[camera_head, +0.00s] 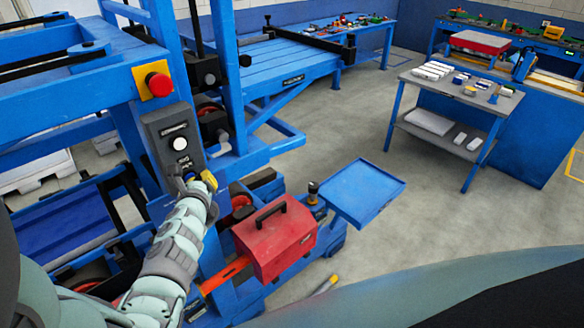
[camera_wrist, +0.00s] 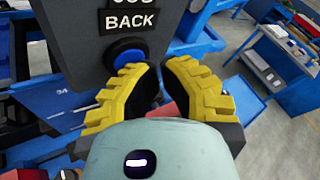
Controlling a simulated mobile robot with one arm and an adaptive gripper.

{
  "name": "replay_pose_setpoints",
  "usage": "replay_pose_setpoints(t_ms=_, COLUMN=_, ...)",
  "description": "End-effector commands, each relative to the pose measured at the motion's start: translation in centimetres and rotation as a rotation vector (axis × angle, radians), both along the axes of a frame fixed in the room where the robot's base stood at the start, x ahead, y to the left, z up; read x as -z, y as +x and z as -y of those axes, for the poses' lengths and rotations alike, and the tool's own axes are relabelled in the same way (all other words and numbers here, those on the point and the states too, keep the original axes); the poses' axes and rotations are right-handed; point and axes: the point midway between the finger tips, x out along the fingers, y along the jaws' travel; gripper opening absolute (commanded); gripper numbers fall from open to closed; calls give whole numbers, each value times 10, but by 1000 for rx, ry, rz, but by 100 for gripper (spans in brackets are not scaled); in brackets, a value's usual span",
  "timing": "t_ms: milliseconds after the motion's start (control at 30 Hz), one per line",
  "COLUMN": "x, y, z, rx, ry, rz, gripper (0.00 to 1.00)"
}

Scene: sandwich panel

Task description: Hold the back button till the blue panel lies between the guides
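A grey control box (camera_head: 172,135) stands upright on the blue frame. Its lower blue button (camera_wrist: 127,58) sits under a label reading BACK in the wrist view. My gripper (camera_head: 205,180) has yellow ridged fingertips and is at the box's lower end. In the wrist view my gripper (camera_wrist: 161,70) is just right of and below the blue button, with the left fingertip over or against its edge. I cannot tell whether it presses the button. The fingertips are close together; any gap is unclear. A dark blue panel-like surface (camera_head: 65,222) lies low at the left, partly hidden by frame parts; the guides are not clearly identifiable.
A red stop button (camera_head: 158,84) on a yellow plate is above the box. A red toolbox (camera_head: 275,240) and a blue tray (camera_head: 364,192) are right of my gripper. A grey trolley (camera_head: 462,92) stands farther right. The floor between is clear.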

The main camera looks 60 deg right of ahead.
Motion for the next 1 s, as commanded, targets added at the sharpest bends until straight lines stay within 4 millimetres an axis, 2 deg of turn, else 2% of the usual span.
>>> replay_pose_setpoints(t_ms=1000, x=0, y=-25, z=-4, rx=7, ry=0, rz=1, gripper=0)
